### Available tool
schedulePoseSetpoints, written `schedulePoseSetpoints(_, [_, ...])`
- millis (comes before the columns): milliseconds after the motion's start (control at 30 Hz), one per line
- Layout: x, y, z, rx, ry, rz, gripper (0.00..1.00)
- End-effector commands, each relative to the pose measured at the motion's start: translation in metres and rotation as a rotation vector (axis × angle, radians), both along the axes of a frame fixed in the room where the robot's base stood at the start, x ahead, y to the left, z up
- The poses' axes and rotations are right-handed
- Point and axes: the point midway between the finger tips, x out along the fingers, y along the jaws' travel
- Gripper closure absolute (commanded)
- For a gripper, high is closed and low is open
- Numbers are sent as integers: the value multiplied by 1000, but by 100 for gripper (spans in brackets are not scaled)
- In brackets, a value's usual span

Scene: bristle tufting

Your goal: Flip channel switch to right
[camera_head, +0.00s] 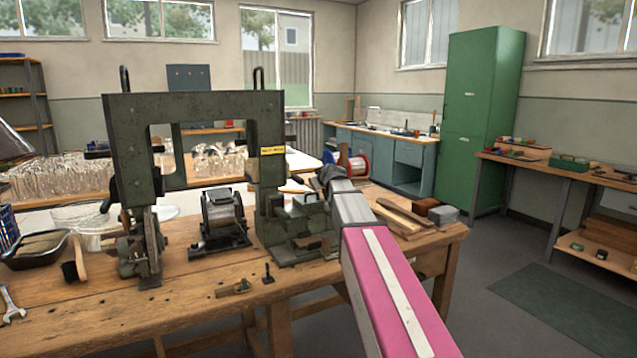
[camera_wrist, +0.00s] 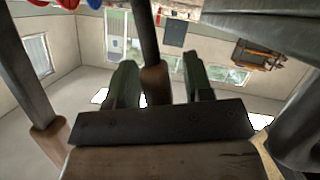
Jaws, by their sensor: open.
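The dark green tufting machine (camera_head: 195,104) stands on the wooden workbench, with a yellow label on its right column. My gripper (camera_head: 331,178) is at the right side of this machine, beside its lower right fixture (camera_head: 300,222). My pink and grey arm reaches up to it from the lower right. My gripper is open; its fingertips are hard to make out in the head view. The wrist view shows a dark bar (camera_wrist: 92,125) with two green upright lugs and a dark rod with a brown end (camera_wrist: 154,80) between them. I cannot tell which part is the channel switch.
A motor-like unit (camera_head: 224,222) sits between the machine's columns. Wooden blocks (camera_head: 400,218) and a red-flanged spool (camera_head: 352,166) lie to the right. A small black peg (camera_head: 268,274) stands near the bench's front edge.

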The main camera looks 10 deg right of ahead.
Motion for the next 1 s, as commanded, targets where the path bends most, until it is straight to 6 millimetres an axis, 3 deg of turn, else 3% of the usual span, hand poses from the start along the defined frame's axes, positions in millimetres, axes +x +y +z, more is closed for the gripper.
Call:
schedulePoseSetpoints(67, [0,0,0,0,0,0,56])
schedulePoseSetpoints(200, [0,0,0,0,0,0,100])
schedulePoseSetpoints(433, [1,-4,1,31,9,-1,100])
schedulePoseSetpoints(800, [11,-31,5,346,113,0,100])
schedulePoseSetpoints(1000, [11,-34,4,392,129,2,100])
